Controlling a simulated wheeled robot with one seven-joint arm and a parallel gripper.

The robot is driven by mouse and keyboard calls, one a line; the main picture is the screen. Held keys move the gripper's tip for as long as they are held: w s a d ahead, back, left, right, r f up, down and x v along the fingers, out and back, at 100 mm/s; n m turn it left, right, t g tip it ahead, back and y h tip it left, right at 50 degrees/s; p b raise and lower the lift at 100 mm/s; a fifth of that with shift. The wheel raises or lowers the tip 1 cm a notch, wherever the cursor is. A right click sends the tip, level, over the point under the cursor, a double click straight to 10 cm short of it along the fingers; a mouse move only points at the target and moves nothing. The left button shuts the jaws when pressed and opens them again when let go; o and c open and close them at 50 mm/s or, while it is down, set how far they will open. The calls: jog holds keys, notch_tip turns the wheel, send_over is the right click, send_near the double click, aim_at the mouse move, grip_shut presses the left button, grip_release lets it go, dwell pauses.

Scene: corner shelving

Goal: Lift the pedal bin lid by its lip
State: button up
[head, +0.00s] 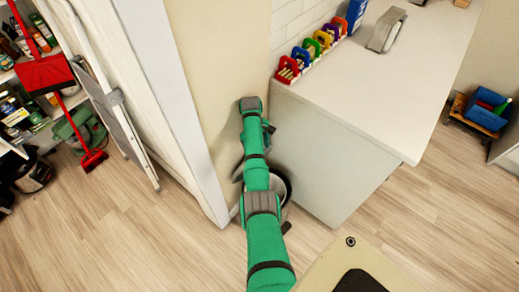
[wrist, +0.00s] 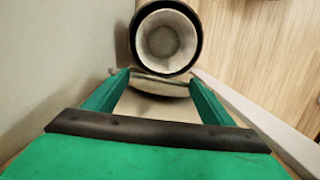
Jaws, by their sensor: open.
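The pedal bin (wrist: 139,42) stands on the floor at the top of the wrist view, with a dark rim and a pale, round interior in sight. Its pale lid (wrist: 163,88) shows as a tilted, thin-edged disc on the near side of the opening, so the lid stands raised. My gripper (wrist: 159,76) is open, its two green fingers on either side of the lid's near part. I cannot tell whether they touch it. In the head view my green arm covers most of the bin (head: 285,190), and the fingers are hidden.
The bin sits in a tight gap between the beige wall (head: 215,70) and the white counter (head: 330,150). A folded stepladder (head: 115,100) and a red broom (head: 93,158) lean at left. Colourful caddies (head: 310,50) line the counter. The wood floor (head: 130,230) in front is clear.

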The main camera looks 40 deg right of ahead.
notch_tip(320, 180, up, 11)
jog(key=w, duration=0.1)
jog(key=shift+w+f, duration=0.15)
jog(key=shift+d, duration=0.1)
jog(key=shift+d+f, duration=0.1)
jog(key=shift+f, duration=0.1)
jog(key=c, duration=0.8)
jog(key=s+f+m, duration=0.1)
jog(key=s+f+m+t, duration=0.1)
jog(key=shift+s+d+m, duration=0.3)
jog(key=shift+s+d, duration=0.1)
jog(key=c, duration=0.6)
jog(key=s+a+f+m+t, duration=0.25)
jog(key=s+m+t, duration=0.45)
jog(key=s+m, duration=0.9)
jog(key=shift+c, duration=0.2)
jog(key=x, duration=1.1)
jog(key=shift+w+d, duration=0.25)
jog(key=shift+f, duration=0.15)
